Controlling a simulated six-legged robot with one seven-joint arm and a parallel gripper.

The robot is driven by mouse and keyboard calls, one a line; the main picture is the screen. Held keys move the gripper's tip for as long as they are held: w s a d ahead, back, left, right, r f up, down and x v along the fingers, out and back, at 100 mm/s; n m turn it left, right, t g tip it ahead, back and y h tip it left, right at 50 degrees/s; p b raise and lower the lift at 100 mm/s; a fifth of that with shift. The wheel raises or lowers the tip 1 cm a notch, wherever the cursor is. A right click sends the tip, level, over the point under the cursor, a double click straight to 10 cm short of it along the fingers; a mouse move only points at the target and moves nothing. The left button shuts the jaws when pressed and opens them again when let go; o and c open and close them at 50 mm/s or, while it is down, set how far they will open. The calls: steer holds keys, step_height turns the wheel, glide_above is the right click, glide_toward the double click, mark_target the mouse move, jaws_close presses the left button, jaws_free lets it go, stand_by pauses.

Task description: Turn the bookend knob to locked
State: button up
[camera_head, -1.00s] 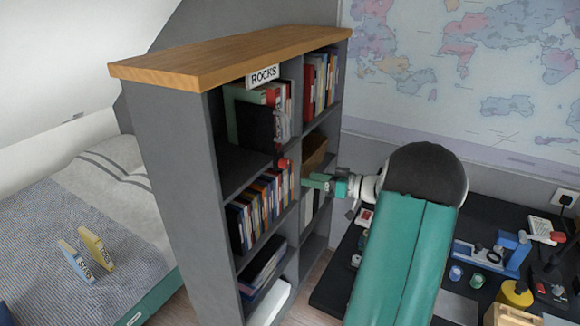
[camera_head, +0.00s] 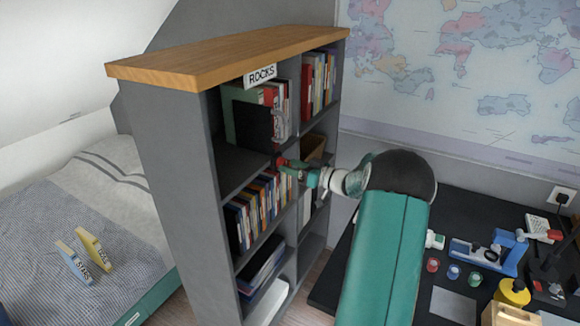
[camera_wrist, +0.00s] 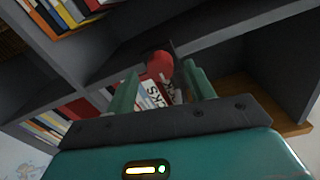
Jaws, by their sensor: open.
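The red knob (camera_head: 281,161) shows at the front of the shelf, below the black bookend (camera_head: 254,124) in the upper left compartment. In the wrist view the round red knob (camera_wrist: 159,65) lies ahead, between my two fingertips. My gripper (camera_head: 290,168) is open with its green fingers reaching to the knob from the right. In the wrist view my gripper (camera_wrist: 160,78) has one finger on each side of the knob, with gaps, so no grip shows. The knob's pointer and any lock marks cannot be made out.
Books (camera_head: 260,210) fill the shelf compartment below. A dark desk (camera_head: 455,205) with several small items stands at the right, a bed (camera_head: 120,225) at the left.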

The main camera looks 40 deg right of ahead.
steer(key=shift+w+a, duration=0.2)
steer(key=shift+w, duration=0.45)
steer(key=c, duration=1)
steer(key=shift+o, duration=0.2)
